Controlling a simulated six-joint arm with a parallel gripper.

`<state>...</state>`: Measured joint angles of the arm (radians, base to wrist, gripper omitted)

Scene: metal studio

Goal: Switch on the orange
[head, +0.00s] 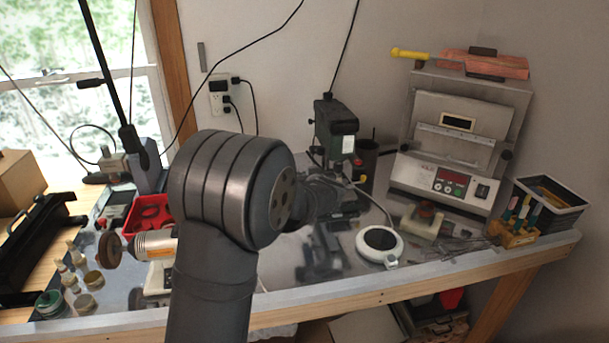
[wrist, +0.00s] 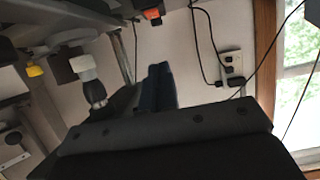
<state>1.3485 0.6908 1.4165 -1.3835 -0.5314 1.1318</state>
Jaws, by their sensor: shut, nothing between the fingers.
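A small orange-red switch (wrist: 152,13) shows at the top of the wrist view, on the edge of a dark machine part. In the head view a small red spot (head: 357,162) sits on the front of the drill press (head: 335,135); I cannot tell if it is the same switch. My gripper (wrist: 157,72) is shut and empty in the wrist view, its dark fingers apart from the orange-red switch. In the head view my arm hides most of the gripper, near the foot of the drill press.
A steel machine with a control panel (head: 445,185) stands at the right. A round white device (head: 380,245) lies on the bench (head: 330,297). A red tray (head: 150,213) and several small jars are at the left. A wall outlet (head: 220,97) with black cables is behind.

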